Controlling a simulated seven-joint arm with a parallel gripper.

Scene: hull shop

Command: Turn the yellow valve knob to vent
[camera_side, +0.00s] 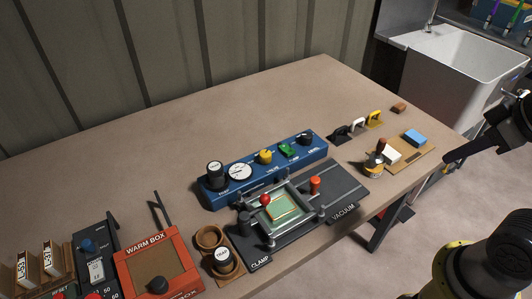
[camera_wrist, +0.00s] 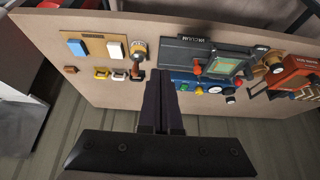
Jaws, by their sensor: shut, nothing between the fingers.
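The yellow valve knob (camera_side: 265,156) sits on the top of a long blue panel (camera_side: 222,189). On that panel it stands between a round white dial (camera_side: 240,171) and a green part (camera_side: 287,150). I cannot read its setting or a vent mark. The panel also shows in the wrist view (camera_wrist: 184,86), small and upside down. My gripper (camera_wrist: 160,76) is shut and empty. In the side view it is at the right edge (camera_side: 450,157), beyond the table's right side and well apart from the knob.
In front of the panel is a dark clamp and vacuum plate (camera_side: 345,190) with a red knob (camera_side: 315,184). A red warm box (camera_side: 187,248) stands at front left. The table behind the panel is clear.

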